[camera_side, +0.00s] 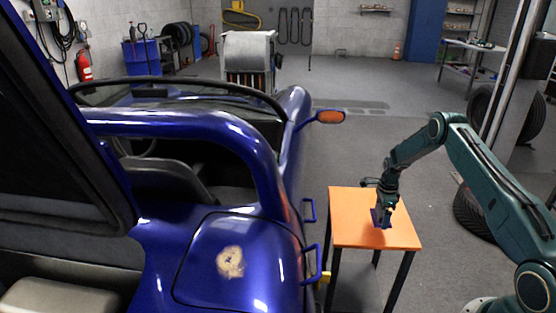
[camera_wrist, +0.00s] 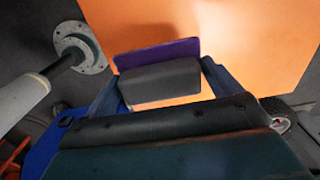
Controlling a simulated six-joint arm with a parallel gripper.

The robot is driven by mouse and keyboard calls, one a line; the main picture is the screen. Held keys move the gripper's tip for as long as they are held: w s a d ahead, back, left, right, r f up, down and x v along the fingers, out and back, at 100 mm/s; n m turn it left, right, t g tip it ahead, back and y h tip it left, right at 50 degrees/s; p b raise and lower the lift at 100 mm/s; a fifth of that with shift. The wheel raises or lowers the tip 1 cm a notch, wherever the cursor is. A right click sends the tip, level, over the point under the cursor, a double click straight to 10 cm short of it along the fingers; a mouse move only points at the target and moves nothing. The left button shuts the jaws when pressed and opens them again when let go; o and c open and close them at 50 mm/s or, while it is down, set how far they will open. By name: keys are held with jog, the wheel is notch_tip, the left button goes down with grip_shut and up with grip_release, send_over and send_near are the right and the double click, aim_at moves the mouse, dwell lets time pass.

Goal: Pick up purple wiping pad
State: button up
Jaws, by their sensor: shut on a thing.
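The purple wiping pad (camera_side: 381,218) is at my gripper's fingertips, just over or on the orange table top (camera_side: 350,215) in the side view. I cannot tell whether it still touches the table. In the wrist view the pad shows as a purple plate (camera_wrist: 160,54) with a dark grey block (camera_wrist: 160,82) in front of it. My gripper (camera_side: 384,208) points down and is shut on the pad. In the wrist view its fingers (camera_wrist: 162,88) lie on either side of the grey block.
A blue car (camera_side: 240,262) with a pale smudge (camera_side: 230,262) on its rear panel stands left of the table. Its door handles (camera_side: 312,262) stick out near the table's left edge. Tyres (camera_side: 470,215) lie behind my arm at the right. The rest of the table top is clear.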

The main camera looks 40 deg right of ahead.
notch_tip(320, 180, up, 15)
jog(key=shift+r, duration=0.2)
dwell(0.6)
